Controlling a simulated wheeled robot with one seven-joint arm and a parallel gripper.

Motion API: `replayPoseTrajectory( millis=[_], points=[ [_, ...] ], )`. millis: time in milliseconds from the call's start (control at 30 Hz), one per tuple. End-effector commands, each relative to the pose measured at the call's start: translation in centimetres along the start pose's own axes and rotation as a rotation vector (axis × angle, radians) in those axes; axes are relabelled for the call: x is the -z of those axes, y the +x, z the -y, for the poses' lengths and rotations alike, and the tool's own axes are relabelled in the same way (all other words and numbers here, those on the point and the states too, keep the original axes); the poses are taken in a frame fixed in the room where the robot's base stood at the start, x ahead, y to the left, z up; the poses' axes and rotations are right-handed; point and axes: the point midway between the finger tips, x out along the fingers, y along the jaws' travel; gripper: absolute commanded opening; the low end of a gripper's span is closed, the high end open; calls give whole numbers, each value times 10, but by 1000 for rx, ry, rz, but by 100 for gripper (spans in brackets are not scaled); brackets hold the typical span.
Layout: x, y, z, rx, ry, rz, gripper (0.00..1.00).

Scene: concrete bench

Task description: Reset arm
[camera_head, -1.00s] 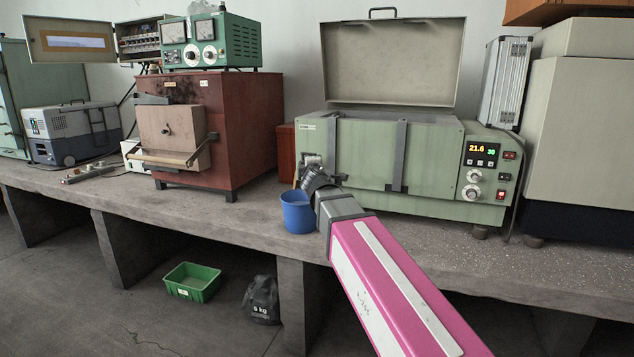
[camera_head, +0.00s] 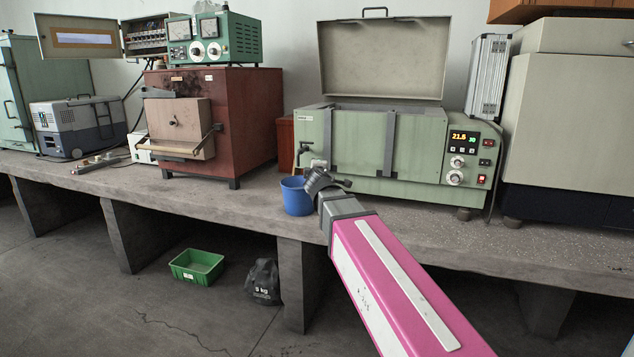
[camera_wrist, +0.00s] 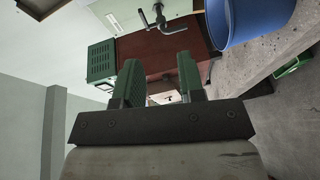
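My gripper (camera_head: 328,182) is at the front left of the green water bath (camera_head: 345,160), just right of the blue bucket (camera_head: 295,197) in the head view. In the wrist view its two green fingers (camera_wrist: 160,82) stand apart with nothing between them, so it is open and empty. The bath's tap (camera_head: 304,153) is above the bucket and apart from the fingers; it also shows beyond them in the wrist view (camera_wrist: 160,20). The bucket fills the wrist view's upper right (camera_wrist: 245,20).
The bath's lid (camera_head: 382,60) stands open. A red-brown furnace (camera_head: 250,120) with a green meter box (camera_head: 235,38) on top is at left. A beige cabinet (camera_head: 570,120) is at right. Below are a green crate (camera_head: 197,279) and a black weight bag (camera_head: 263,282). The bench front is mostly clear.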

Motion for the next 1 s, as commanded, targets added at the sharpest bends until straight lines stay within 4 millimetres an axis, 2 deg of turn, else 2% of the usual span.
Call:
replayPoseTrajectory(
  millis=[167, 367, 467, 533, 667, 800, 900, 1000],
  points=[
    [-28, 0, 32, 74, 87, 69, 36],
    [-69, -5, 82, 192, 227, 184, 36],
    [-96, -14, 120, 278, 327, 271, 36],
    [-119, -24, 153, 355, 416, 352, 36],
    [-162, -54, 222, 517, 602, 531, 36],
    [-196, -100, 291, 694, 798, 736, 36],
    [-212, -136, 334, 819, 927, 881, 36],
    [-221, -169, 365, 926, 1032, 1007, 36]
  ],
)
